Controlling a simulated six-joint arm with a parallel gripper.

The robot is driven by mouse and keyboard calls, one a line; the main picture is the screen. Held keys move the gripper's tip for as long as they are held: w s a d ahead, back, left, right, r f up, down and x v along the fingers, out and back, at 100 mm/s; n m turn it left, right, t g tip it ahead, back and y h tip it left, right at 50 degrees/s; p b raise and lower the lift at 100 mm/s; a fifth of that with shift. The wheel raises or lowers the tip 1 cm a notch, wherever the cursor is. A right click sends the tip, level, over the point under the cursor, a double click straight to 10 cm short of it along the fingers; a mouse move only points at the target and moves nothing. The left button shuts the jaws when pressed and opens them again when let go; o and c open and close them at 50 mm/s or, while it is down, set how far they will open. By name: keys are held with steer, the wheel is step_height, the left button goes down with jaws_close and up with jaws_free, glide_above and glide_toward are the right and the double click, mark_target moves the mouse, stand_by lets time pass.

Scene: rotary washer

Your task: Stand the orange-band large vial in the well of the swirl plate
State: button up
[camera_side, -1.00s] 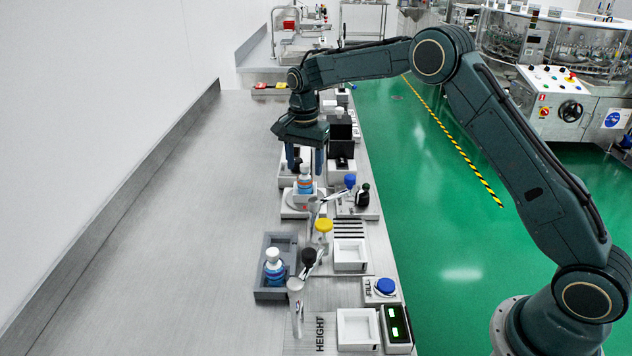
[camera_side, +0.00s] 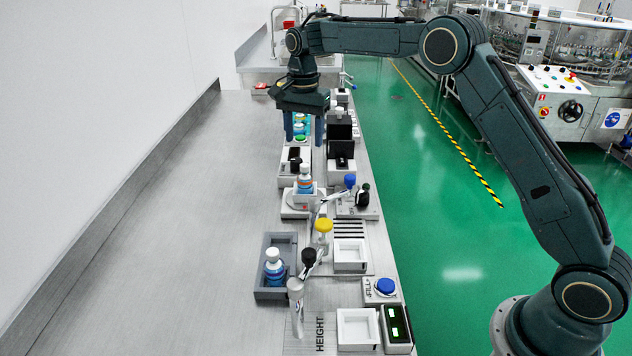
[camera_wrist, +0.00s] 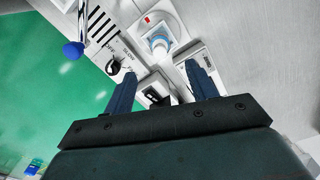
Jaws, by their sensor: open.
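A white-capped vial with a blue label and an orange band (camera_side: 305,184) stands upright on the white swirl plate (camera_side: 290,208), on the near side of my gripper. In the wrist view the same vial (camera_wrist: 158,43) is seen from above on the round plate (camera_wrist: 172,14), beyond my fingertips. Whether its base is fully down in the well is hidden. My gripper (camera_side: 304,141) is open and empty, higher than the vial and farther back along the bench; its fingers also show in the wrist view (camera_wrist: 160,70), apart from the vial.
Another white-capped vial (camera_side: 274,268) stands in the grey tray (camera_side: 264,244) nearer the camera. A blue-knobbed lever (camera_side: 350,181) and a yellow-knobbed lever (camera_side: 323,226) stand near the plate. Black-and-white stations (camera_side: 342,160) line the right edge. The left bench is clear.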

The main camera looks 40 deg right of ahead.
steer(key=shift+s+r, duration=0.35)
steer(key=shift+r, duration=0.2)
steer(key=s+a+r+n+t, duration=0.1)
steer(key=s+r+n, duration=0.2)
steer(key=s+r, duration=0.45)
steer(key=s+r+n+t, duration=0.2)
steer(key=s+r+n, duration=0.25)
steer(key=s, duration=0.65)
steer(key=s+f+n+t, duration=0.1)
steer(key=s+f+n, duration=0.1)
steer(key=s, duration=0.8)
steer(key=s+f+n+t, duration=0.1)
steer(key=s+f+n, duration=0.2)
steer(key=s, duration=0.8)
steer(key=shift+s+a+f+n+t, duration=0.15)
steer(key=shift+a+f+n+t, duration=0.15)
steer(key=shift+a+n, duration=0.15)
steer(key=shift+c, duration=0.3)
